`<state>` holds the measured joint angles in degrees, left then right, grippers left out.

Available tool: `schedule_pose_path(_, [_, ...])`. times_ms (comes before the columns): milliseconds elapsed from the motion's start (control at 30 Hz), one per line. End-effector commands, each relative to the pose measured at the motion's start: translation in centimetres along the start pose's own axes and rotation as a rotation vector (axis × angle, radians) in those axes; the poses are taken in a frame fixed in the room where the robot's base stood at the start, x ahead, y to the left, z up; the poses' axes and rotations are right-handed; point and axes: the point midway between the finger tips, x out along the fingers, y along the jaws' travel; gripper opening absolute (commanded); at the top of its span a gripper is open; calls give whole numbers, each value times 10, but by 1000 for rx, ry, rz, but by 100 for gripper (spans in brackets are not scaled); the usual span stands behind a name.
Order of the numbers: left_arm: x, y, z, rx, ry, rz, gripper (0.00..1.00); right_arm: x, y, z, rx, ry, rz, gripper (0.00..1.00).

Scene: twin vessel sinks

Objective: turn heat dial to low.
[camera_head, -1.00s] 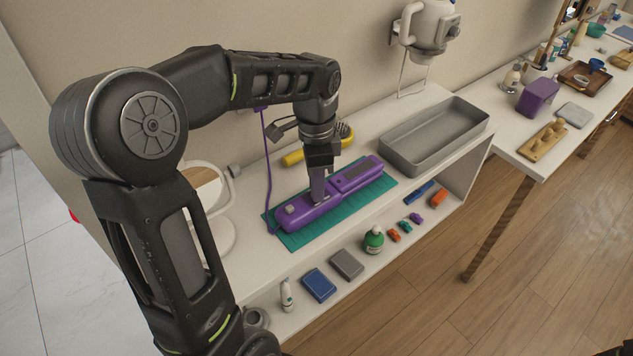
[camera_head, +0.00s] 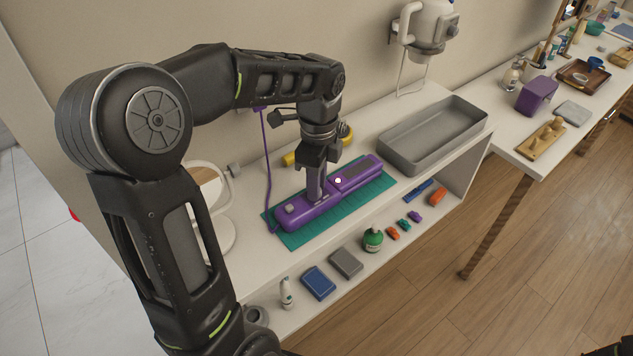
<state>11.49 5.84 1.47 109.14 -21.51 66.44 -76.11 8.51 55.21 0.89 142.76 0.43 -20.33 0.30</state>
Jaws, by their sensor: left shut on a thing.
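A purple hair straightener (camera_head: 355,174) with a cord lies on a teal mat (camera_head: 300,240) on the white shelf top. A small pale button or light (camera_head: 289,208) shows near its left end, and a whitish round spot (camera_head: 338,181) shows by its middle. My left gripper (camera_head: 317,196) points straight down onto the middle of the straightener. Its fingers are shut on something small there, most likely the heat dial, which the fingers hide. Any markings on the dial cannot be read.
A grey tray (camera_head: 434,135) stands on the shelf at the back right. A round mirror (camera_head: 216,235) stands at left. A green bottle (camera_head: 373,239) and several small items line the lower front ledge.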

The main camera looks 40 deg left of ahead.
Motion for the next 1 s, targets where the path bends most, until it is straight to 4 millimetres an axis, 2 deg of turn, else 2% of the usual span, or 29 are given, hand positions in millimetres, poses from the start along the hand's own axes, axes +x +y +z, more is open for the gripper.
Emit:
schedule_pose_path(200, [0, 0, 0, -1, 0, 2, 0, 0, 0, 0, 0, 0, 0, 0])
schedule_pose_path(233, [0, 0, 0, -1, 0, 2, 23, 0, 0, 0, 0, 0, 0, 0])
schedule_pose_path(500, [0, 0, 0, -2, 0, 1, 44, 0, 0, 0, 0, 0, 0, 0])
schedule_pose_path(800, [-2, 0, 0, -2, 0, 0, 44, 0, 0, 0, 0, 0, 0, 0])
schedule_pose_path(1000, [-23, -1, 0, -3, 1, -4, 44, 3, 1, 0, -1, 1, -1, 0])
